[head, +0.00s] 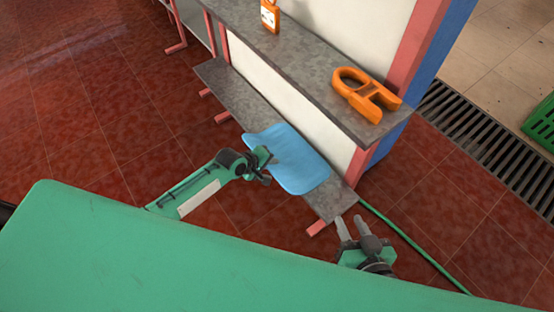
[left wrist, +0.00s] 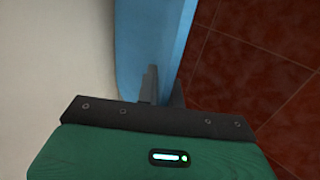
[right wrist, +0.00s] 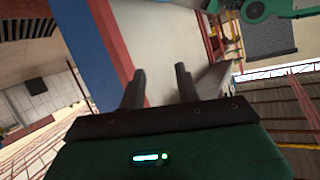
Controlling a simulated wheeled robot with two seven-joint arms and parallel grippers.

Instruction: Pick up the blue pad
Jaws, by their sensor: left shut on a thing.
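The blue pad (head: 295,160) is a flat, light-blue rounded sheet. In the head view it lies over or just above the lower grey shelf; I cannot tell whether it touches the shelf. My left gripper (head: 266,165) is at the pad's left edge, shut on it. In the left wrist view the pad (left wrist: 150,35) stretches away from the fingers (left wrist: 155,88), with the pale wall to its left and red floor to its right. My right gripper (head: 353,228) is open and empty, right of the lower shelf's near end. Its parted fingers also show in the right wrist view (right wrist: 160,90).
The lower grey shelf (head: 222,82) runs beneath the upper shelf (head: 315,75).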

